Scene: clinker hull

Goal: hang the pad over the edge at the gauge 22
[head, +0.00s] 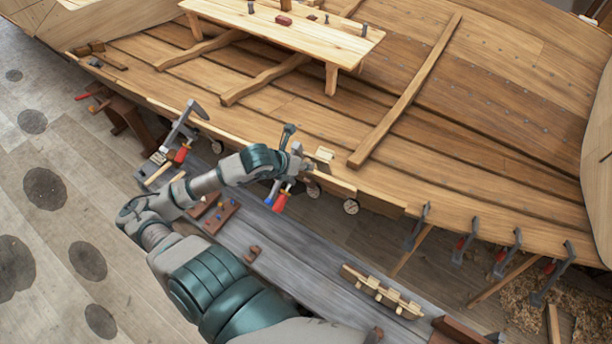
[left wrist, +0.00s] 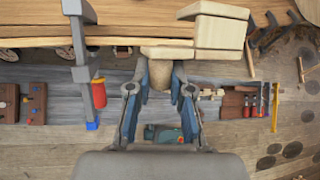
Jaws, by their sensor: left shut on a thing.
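My left gripper (head: 306,172) is at the hull's edge (head: 335,184) in the head view. In the left wrist view the gripper (left wrist: 160,88) has its fingers closed on the pad, whose tan part (left wrist: 179,80) shows between them. A pale block-like piece lies just beyond the fingertips, and a small pale piece (head: 325,153) shows on the plank by the gripper. I cannot tell whether the pad touches the edge. My right gripper is out of view.
A clamp with a red handle (left wrist: 98,93) stands on the edge close beside the gripper. Another clamp (head: 180,135) is further left, and several clamps (head: 466,235) line the edge at right. A grey bench (head: 275,240) with tool racks runs below the hull.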

